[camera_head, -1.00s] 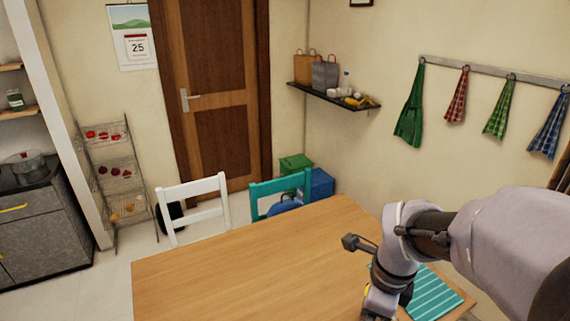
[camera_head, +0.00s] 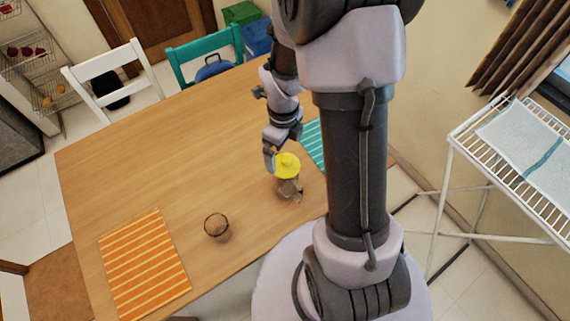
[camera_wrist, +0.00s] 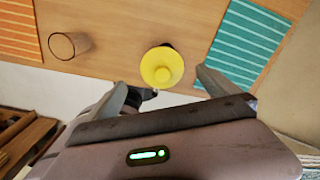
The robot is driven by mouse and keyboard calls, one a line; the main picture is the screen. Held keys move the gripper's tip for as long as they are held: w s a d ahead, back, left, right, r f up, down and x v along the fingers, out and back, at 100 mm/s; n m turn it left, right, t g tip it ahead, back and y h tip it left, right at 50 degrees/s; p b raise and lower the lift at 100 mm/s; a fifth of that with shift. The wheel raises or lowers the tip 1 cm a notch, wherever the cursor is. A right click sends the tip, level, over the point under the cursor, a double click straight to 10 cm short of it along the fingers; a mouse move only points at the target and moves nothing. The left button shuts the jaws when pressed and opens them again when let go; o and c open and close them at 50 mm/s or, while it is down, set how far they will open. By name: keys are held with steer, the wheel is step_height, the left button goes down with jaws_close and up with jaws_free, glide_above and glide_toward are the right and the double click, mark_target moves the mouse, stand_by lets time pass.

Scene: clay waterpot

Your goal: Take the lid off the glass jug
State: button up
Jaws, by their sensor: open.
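The glass jug (camera_head: 290,188) stands on the wooden table with a yellow lid (camera_head: 287,164) on its top. In the wrist view the round yellow lid (camera_wrist: 161,68) with its raised knob lies beyond and between my fingertips, and hides most of the jug. My gripper (camera_head: 269,160) is just to the left of the lid in the head view. In the wrist view my gripper (camera_wrist: 166,82) has its two fingers spread apart, with nothing between them that I can see held. I cannot tell whether a finger touches the lid.
A drinking glass (camera_head: 217,227) stands on the table (camera_head: 150,170) to the left. An orange striped mat (camera_head: 145,264) lies at the front left, a teal striped mat (camera_head: 313,142) behind the jug. A white drying rack (camera_head: 500,150) stands at right; chairs stand behind.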

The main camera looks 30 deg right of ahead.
mark_target(286, 158)
steer(key=f, duration=0.1)
steer(key=f+b, duration=0.1)
steer(key=f, duration=0.3)
steer(key=shift+s+d+f, duration=0.2)
steer(key=shift+s+d, duration=0.05)
steer(key=shift+d, duration=0.1)
steer(key=shift+r, duration=0.1)
steer(key=c, duration=1.4)
